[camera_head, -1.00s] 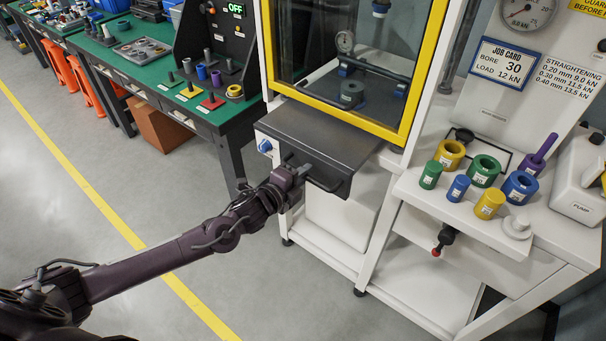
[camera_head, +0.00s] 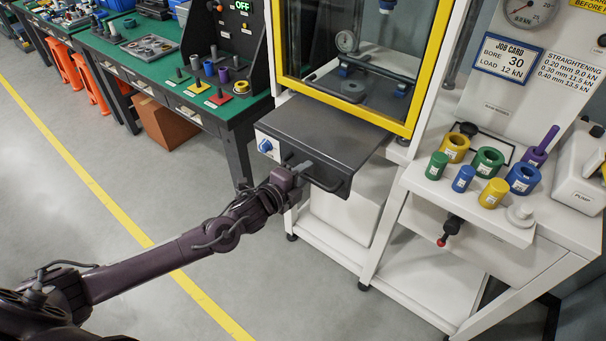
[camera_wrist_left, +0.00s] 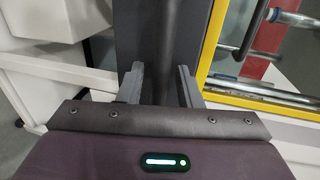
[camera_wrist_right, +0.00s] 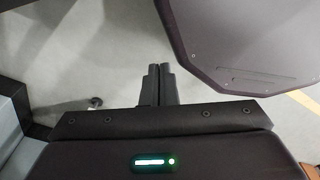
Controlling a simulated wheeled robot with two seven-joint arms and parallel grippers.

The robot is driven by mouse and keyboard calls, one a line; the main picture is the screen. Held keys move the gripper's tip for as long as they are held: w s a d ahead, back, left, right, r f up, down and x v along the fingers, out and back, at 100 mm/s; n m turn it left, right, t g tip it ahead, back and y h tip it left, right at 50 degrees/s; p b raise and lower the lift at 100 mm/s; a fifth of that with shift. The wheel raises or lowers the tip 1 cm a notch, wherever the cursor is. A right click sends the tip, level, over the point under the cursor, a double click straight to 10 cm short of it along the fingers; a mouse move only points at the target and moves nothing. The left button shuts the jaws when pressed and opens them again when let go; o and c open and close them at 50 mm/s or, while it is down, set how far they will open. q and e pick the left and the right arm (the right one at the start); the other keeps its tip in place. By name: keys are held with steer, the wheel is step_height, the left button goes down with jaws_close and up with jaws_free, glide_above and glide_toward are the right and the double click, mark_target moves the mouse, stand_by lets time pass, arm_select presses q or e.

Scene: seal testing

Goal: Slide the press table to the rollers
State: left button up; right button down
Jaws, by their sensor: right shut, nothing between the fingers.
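The dark grey press table (camera_head: 320,125) sticks out of the front of the yellow-framed press, with a black bar handle (camera_head: 338,188) on its front edge. My left gripper (camera_head: 298,174) is at the left part of this handle, its fingers on either side of the dark bar. In the left wrist view, the fingers (camera_wrist_left: 160,88) stand apart with dark material between them. Inside the press, a bar with blue supports (camera_head: 372,72) sits behind the table; I cannot tell whether these are the rollers. My right gripper (camera_wrist_right: 158,85) is shut and empty over the floor.
A white side bench (camera_head: 455,200) on the right carries coloured rings and cylinders and a pump (camera_head: 583,170). A green workbench (camera_head: 150,65) with small parts stands on the left. The grey floor (camera_head: 110,190) in front is clear. A dark panel (camera_wrist_right: 245,45) hangs near my right gripper.

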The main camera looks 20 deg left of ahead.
arm_select(q)
steer(key=b+v, duration=0.1)
steer(key=v, duration=0.7)
steer(key=shift+f, duration=0.1)
stand_by(0.8)
steer(key=a+f+n+g+y, duration=0.1)
steer(key=a+f+n+y, duration=0.5)
steer(key=f, duration=0.8)
steer(key=s+a+f+n+g, duration=0.2)
steer(key=s+a+f+n, duration=0.15)
steer(key=f, duration=0.45)
steer(key=s+a+f+n+g, duration=0.2)
steer(key=s+f, duration=0.2)
steer(key=f, duration=0.4)
steer(key=s+d+f+n+g, duration=0.1)
steer(key=s+f+n+g, duration=0.3)
steer(key=s+f, duration=0.95)
steer(key=s+d+f+n+g, duration=0.2)
steer(key=s+d+f, duration=0.1)
steer(key=s, duration=0.7)
steer(key=s+d+f+n+g, duration=0.2)
steer(key=s+d+f, duration=0.2)
steer(key=s, duration=0.6)
steer(key=shift+s+d+f+h, duration=0.2)
steer(key=shift+s+d+h, duration=0.05)
steer(key=shift+d+h, duration=0.1)
